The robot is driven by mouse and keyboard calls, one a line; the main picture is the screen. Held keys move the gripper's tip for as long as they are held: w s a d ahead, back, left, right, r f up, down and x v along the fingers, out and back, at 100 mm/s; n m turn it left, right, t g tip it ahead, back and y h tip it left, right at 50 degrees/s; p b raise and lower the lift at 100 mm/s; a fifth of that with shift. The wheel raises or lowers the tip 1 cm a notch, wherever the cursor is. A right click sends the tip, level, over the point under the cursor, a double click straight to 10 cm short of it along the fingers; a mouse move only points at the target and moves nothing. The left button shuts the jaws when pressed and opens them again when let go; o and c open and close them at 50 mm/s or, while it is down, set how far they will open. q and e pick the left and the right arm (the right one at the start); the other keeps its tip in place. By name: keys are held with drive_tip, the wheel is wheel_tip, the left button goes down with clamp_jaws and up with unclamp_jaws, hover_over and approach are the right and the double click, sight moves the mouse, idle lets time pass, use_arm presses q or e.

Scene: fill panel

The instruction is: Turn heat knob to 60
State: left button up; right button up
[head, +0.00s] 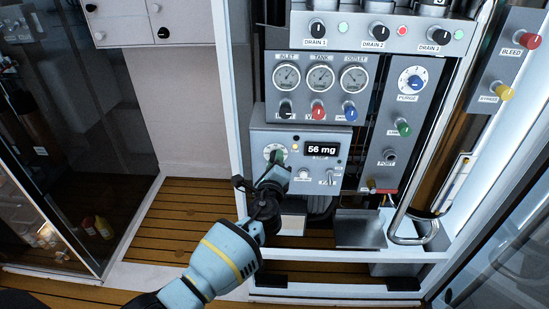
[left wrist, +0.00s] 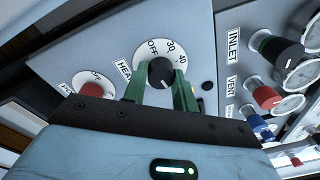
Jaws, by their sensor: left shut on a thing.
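The heat knob (left wrist: 160,72) is black with a white pointer line. It sits on a white dial marked OFF, 30 and 40 in the left wrist view, and the rest of the scale is hidden. My left gripper (left wrist: 161,85) has its green fingers on either side of the knob and is shut on it. In the head view my left gripper (head: 276,160) reaches up to the white heat dial (head: 268,150) and covers most of it. A display (head: 321,150) beside the dial reads 56 mg. My right gripper is not in view.
A red knob (left wrist: 92,89) with its own OFF dial is close to my fingers. Black, red and blue valve knobs (head: 318,112) and round gauges (head: 320,77) are above. A bent metal rail (head: 440,120) stands on the right. Wooden floor (head: 180,225) lies clear at left.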

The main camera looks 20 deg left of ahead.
use_arm(q)
drive_tip(key=shift+m+p, duration=0.55)
drive_tip(key=shift+m, duration=0.65)
drive_tip(key=o, duration=1)
drive_tip(key=shift+p+v, duration=0.85)
drive_tip(key=shift+v, duration=3.1)
